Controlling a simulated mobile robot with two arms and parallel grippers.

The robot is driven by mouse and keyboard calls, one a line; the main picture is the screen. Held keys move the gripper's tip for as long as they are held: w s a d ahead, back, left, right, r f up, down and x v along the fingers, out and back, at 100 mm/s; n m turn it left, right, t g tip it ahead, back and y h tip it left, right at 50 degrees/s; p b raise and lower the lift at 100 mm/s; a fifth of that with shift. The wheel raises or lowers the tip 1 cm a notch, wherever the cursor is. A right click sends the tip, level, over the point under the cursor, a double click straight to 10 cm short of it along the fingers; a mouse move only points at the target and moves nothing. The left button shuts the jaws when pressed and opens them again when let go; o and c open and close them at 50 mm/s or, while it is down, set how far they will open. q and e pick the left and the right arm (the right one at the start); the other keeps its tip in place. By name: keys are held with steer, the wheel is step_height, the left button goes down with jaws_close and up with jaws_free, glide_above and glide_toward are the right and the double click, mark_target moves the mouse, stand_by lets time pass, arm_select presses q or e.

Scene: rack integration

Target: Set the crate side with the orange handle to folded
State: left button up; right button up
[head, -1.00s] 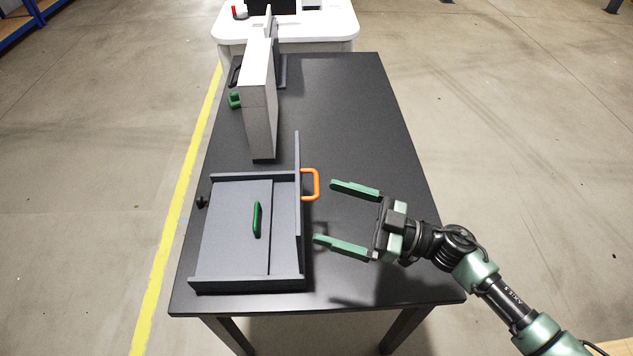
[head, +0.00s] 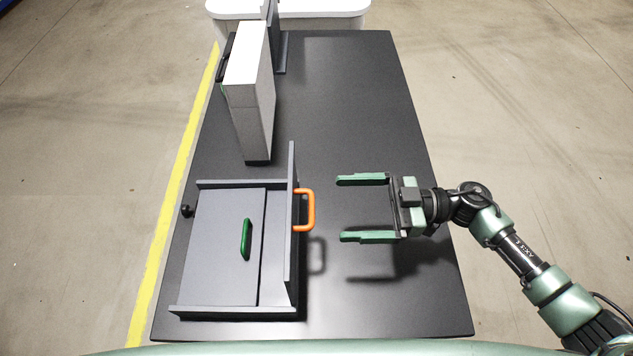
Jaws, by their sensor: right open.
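The grey crate (head: 240,312) lies on the dark table at the front left. Its right side (head: 291,215) stands upright and carries the orange handle (head: 304,210), which points right. A panel with a green handle (head: 246,240) lies flat inside the crate. My right gripper (head: 341,208) is open and empty to the right of the orange handle. Its two green fingers point left, one farther and one nearer than the handle, with a gap between fingertips and handle. My left gripper is not in view.
A tall white and grey box (head: 251,110) stands behind the crate on the dark table (head: 345,110). A small black knob (head: 187,211) sits at the crate's left. A white counter (head: 320,9) stands beyond the table.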

mark_target(311, 207)
steer(key=a+p, duration=0.1)
steer(key=a, duration=0.2)
steer(key=a+p, duration=0.1)
steer(key=a, duration=0.3)
steer(key=shift+s+a+r, duration=0.15)
steer(key=shift+a+r, duration=0.05)
steer(key=shift+a, duration=0.2)
steer(key=c, duration=2)
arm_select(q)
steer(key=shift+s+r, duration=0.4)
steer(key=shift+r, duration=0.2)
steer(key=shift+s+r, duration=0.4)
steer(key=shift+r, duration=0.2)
arm_select(e)
steer(key=shift+a, duration=0.1)
